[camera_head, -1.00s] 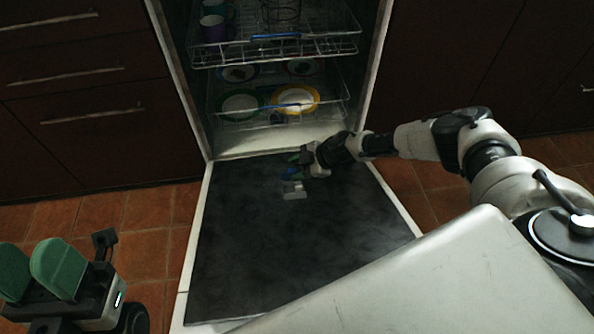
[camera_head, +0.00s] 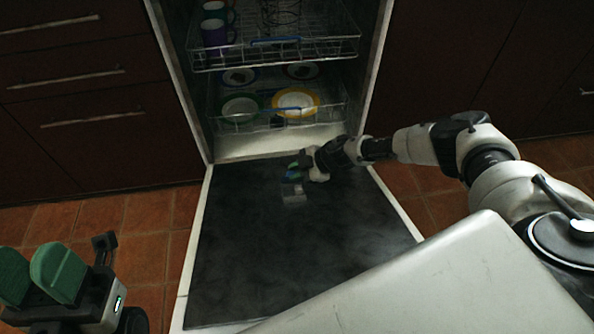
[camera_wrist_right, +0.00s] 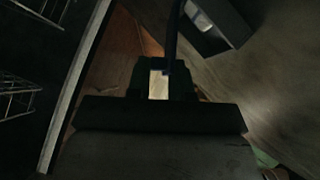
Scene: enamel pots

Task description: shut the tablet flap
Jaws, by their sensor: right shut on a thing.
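The tablet dispenser (camera_head: 293,193) is a small grey box on the black inner face of the open dishwasher door (camera_head: 280,270). It also shows near the top of the right wrist view (camera_wrist_right: 215,25). The tablet flap (camera_wrist_right: 172,35) appears as a thin dark-blue strip, edge-on beside the dispenser. My right gripper (camera_head: 297,167) is just behind the dispenser in the head view, low over the door, and shut on the flap. The grip itself is dark and partly hidden. My left gripper (camera_head: 35,275), with green fingers, is open and empty at the lower left, away from the door.
The lower rack (camera_head: 270,120) holds several plates, and the upper rack (camera_head: 275,50) holds mugs. Both are inside the dishwasher. Drawers with bar handles (camera_head: 92,119) stand to the left. The rest of the door face is clear.

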